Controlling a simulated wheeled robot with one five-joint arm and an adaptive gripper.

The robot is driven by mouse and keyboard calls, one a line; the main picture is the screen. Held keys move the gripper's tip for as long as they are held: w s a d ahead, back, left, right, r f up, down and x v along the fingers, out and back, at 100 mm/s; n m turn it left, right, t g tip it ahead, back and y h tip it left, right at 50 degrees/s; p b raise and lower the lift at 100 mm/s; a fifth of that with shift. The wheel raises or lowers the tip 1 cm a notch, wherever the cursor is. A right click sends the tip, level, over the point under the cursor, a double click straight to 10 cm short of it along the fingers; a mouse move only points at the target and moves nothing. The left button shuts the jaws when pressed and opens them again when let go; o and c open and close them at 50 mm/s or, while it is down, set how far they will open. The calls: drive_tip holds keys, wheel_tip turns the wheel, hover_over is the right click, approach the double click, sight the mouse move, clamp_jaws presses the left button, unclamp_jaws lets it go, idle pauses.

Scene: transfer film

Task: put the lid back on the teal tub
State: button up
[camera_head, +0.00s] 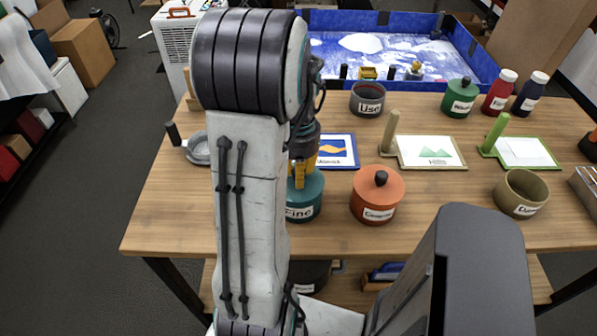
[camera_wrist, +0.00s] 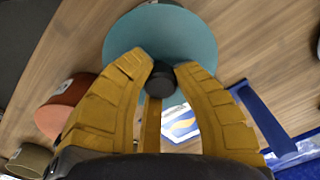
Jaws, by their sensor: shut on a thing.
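The teal tub (camera_head: 303,212), with a white label reading "Fine", stands on the wooden table behind my arm. Its teal lid (camera_wrist: 190,40) has a black knob (camera_wrist: 160,82). My gripper (camera_head: 302,168) points down over the tub, and in the wrist view its yellow fingers (camera_wrist: 163,72) are shut on the knob from both sides. The lid lies over the tub's top. My fingers and arm hide part of the rim, so I cannot tell whether the lid is fully seated or slightly above it.
An orange lidded tub (camera_head: 378,196) stands close to the right. An open olive tub (camera_head: 521,193) is farther right, and an open dark tub (camera_head: 367,99) is behind. Framed screens (camera_head: 430,152) with upright handles lie behind. A grey dish (camera_head: 199,149) is at left.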

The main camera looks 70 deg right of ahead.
idle(0.3)
drive_tip(key=o, duration=1.5)
drive_tip(key=shift+r, duration=0.2)
drive_tip(key=shift+r+p, duration=2.85)
drive_tip(key=shift+r, duration=0.5)
clamp_jaws()
drive_tip(key=shift+f+b, duration=2.3)
drive_tip(key=shift+f, duration=0.4)
